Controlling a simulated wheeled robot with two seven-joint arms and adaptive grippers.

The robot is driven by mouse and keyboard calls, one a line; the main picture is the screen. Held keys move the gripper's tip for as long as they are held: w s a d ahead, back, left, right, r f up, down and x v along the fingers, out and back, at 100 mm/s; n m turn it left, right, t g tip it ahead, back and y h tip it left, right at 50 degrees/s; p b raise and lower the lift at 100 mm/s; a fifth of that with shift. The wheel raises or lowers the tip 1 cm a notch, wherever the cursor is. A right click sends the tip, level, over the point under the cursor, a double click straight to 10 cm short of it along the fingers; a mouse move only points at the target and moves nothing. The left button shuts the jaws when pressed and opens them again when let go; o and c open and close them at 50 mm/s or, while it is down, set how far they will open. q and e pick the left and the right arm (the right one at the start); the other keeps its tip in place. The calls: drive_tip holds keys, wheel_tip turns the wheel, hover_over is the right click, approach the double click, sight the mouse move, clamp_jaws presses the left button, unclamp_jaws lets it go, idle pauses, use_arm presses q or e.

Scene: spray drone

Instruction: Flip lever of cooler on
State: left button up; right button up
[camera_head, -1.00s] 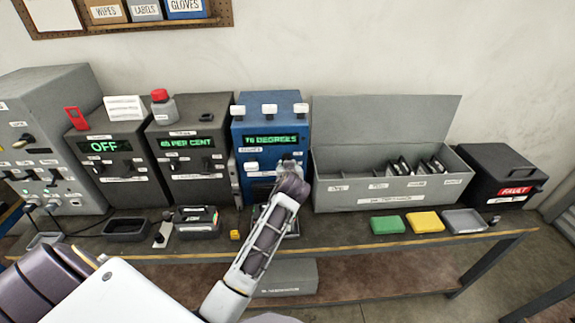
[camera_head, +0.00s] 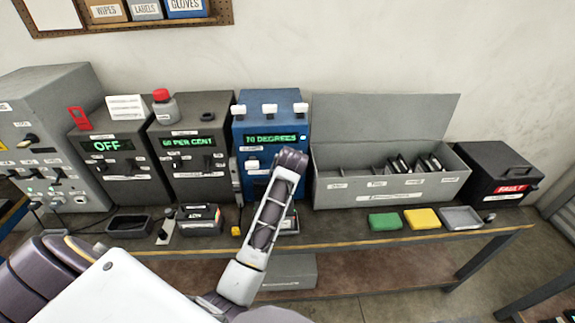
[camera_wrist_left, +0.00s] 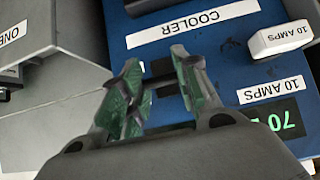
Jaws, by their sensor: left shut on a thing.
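The cooler (camera_head: 270,110) is the blue box on the bench, with a green display (camera_head: 271,139) reading 70 DEGREES. It fills much of the left wrist view (camera_wrist_left: 225,55), where its COOLER label (camera_wrist_left: 193,22) appears upside down. My left gripper (camera_wrist_left: 158,72) is at the cooler's front face, its two green-padded fingers shut around a small dark part between them, which looks like the lever. Most of that part is hidden, so its on or off position cannot be told. In the head view my left wrist hides the fingertips. My right gripper is not in view.
Dark boxes (camera_head: 203,155) stand left of the cooler. An open grey bin (camera_head: 390,185) stands close on its right, also at left in the wrist view. A black FAULT box (camera_head: 497,172) stands far right.

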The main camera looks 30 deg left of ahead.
use_arm(q)
drive_tip(key=shift+w+a+r+g+h, duration=0.15)
drive_tip(key=shift+r+g+h, duration=0.15)
drive_tip(key=shift+r+g, duration=0.2)
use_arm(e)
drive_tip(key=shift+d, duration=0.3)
use_arm(q)
drive_tip(key=shift+r+g, duration=0.1)
drive_tip(key=shift+g, duration=0.2)
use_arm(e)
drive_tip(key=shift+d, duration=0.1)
use_arm(q)
drive_tip(key=o, duration=1)
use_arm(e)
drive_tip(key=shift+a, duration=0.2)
use_arm(q)
drive_tip(key=shift+h, duration=0.3)
